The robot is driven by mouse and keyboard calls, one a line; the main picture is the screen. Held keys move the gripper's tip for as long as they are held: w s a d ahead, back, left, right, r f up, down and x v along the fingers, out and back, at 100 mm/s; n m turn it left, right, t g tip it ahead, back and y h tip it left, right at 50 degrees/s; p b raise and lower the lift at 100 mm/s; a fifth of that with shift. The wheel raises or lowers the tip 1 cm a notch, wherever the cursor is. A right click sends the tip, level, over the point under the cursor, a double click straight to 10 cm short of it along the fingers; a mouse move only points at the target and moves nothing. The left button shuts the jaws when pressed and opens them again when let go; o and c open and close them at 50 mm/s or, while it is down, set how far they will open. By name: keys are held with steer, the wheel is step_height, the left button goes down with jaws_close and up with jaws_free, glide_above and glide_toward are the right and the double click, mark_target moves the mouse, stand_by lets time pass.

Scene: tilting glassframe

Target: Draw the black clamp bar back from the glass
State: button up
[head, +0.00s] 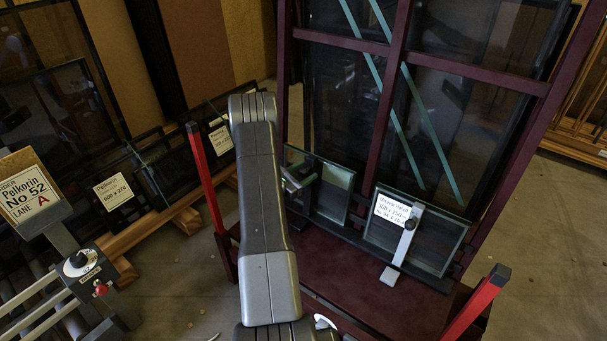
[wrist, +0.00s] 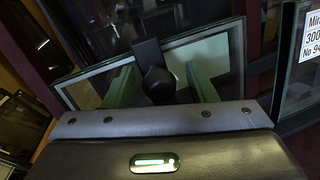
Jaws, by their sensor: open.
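The black clamp bar (wrist: 147,53) stands upright against a small framed glass pane (wrist: 90,93), with a round black knob (wrist: 157,85) on its near side. In the head view the bar (head: 314,170) is partly hidden by my gripper (head: 300,180), in front of the left small pane (head: 338,185). In the wrist view my gripper (wrist: 160,88) is open, its two green fingers on either side of the knob. I cannot tell whether either finger touches it.
Right of it, a second small pane (head: 440,240) bears a white label and a silver clamp bar (head: 403,245). Both stand on a dark red rack (head: 375,280) with red posts (head: 208,180) at its front. A control stand (head: 82,265) is at left.

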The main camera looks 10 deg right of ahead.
steer(key=shift+c, duration=0.4)
jaws_close()
steer(key=s+d+b+v, duration=0.1)
steer(key=s+v, duration=0.1)
steer(key=v, duration=1.2)
steer(key=shift+s, duration=0.3)
steer(key=shift+d+f, duration=0.1)
steer(key=shift+c, duration=1.5)
jaws_free()
steer(key=o, duration=0.4)
steer(key=shift+s, duration=0.1)
